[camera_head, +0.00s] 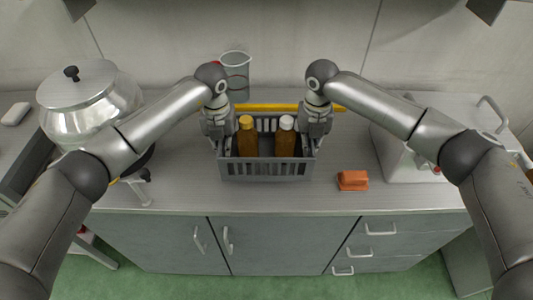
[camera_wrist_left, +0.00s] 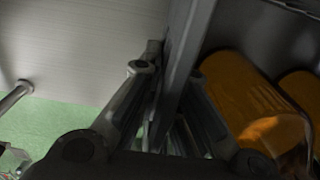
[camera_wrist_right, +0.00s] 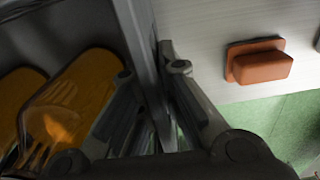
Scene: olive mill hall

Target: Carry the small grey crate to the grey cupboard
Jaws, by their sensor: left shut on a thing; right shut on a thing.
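The small grey crate (camera_head: 266,168) stands on the metal worktop in the head view, with slotted walls. Two amber bottles are inside it, one with a yellow cap (camera_head: 246,138) and one with a white cap (camera_head: 285,138). My left gripper (camera_head: 220,135) is shut on the crate's left wall, and the wall shows between its fingers in the left wrist view (camera_wrist_left: 180,70). My right gripper (camera_head: 313,135) is shut on the right wall, also seen in the right wrist view (camera_wrist_right: 142,60). The grey cupboard (camera_head: 270,246) may be the grey-fronted unit below the worktop; I cannot tell.
An orange-brown block (camera_head: 352,180) lies right of the crate. A glass beaker (camera_head: 236,75) and a yellow bar (camera_head: 268,107) are behind it. A steel pot (camera_head: 90,100) stands at left, a pale machine (camera_head: 400,150) at right. The worktop's front strip is clear.

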